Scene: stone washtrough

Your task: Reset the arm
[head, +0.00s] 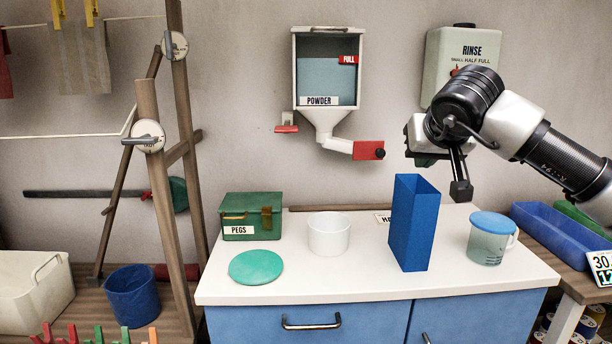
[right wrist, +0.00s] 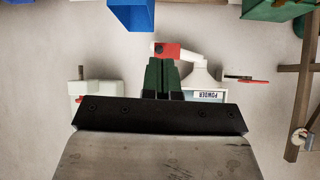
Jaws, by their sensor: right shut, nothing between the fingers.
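My right arm comes in from the right in the head view, raised in front of the wall above the white counter (head: 330,285). Its right gripper (head: 427,160) is held below and left of the rinse tank (head: 464,65) and above the tall blue container (head: 414,222). In the right wrist view the green fingers of the right gripper (right wrist: 161,76) are together, with nothing between them. That view is upside down, and the fingers point toward the wall, near the powder dispenser's red outlet (right wrist: 167,50). My left gripper is in neither view.
The powder dispenser (head: 328,75) hangs on the wall. The counter holds a green pegs box (head: 240,217), a white tub (head: 329,235), a green disc (head: 256,267) and a blue-lidded jug (head: 487,246). A wooden frame (head: 165,200) stands left. The front middle of the counter is clear.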

